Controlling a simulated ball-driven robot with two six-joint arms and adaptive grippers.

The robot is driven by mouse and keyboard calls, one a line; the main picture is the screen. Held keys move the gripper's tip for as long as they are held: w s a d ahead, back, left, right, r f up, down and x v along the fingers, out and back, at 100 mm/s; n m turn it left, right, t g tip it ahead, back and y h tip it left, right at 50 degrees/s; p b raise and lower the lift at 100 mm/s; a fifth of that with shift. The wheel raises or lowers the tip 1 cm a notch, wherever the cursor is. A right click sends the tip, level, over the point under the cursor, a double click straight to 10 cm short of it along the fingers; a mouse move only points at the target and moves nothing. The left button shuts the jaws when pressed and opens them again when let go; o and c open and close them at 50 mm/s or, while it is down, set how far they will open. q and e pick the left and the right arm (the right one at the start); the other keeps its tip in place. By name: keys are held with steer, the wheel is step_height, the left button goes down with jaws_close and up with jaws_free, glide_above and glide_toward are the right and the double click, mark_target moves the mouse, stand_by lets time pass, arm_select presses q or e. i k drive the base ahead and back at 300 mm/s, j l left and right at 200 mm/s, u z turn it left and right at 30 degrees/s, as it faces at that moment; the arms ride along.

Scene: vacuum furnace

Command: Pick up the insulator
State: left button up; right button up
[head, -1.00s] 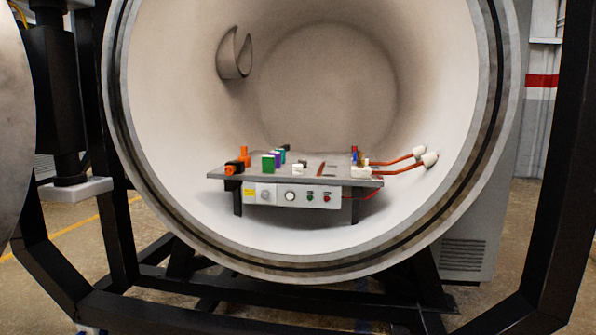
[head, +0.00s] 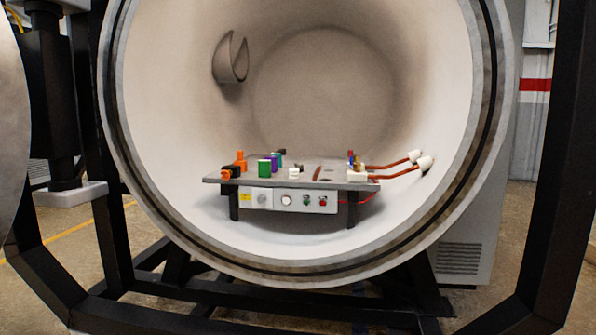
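Neither gripper is in view. A grey table (head: 225,180) stands inside the round furnace chamber and carries several small parts. A short white cylinder (head: 294,173) stands near the middle of its front edge, and a white block (head: 357,177) sits at its front right. Two white cylindrical ends (head: 425,163) sit on copper-coloured rods at the chamber's right wall. Which white piece is the insulator I cannot tell at this size.
Green and purple blocks (head: 264,168) and orange and black parts (head: 240,160) stand on the table's left side. A control panel (head: 290,200) hangs below its front edge. The chamber's thick round rim (head: 112,120) and a black frame (head: 548,180) surround the opening.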

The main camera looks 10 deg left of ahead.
mark_target(293, 173)
steer(key=i+j+u, duration=0.15)
steer(key=i+j, duration=1.4)
steer(key=j, duration=0.15)
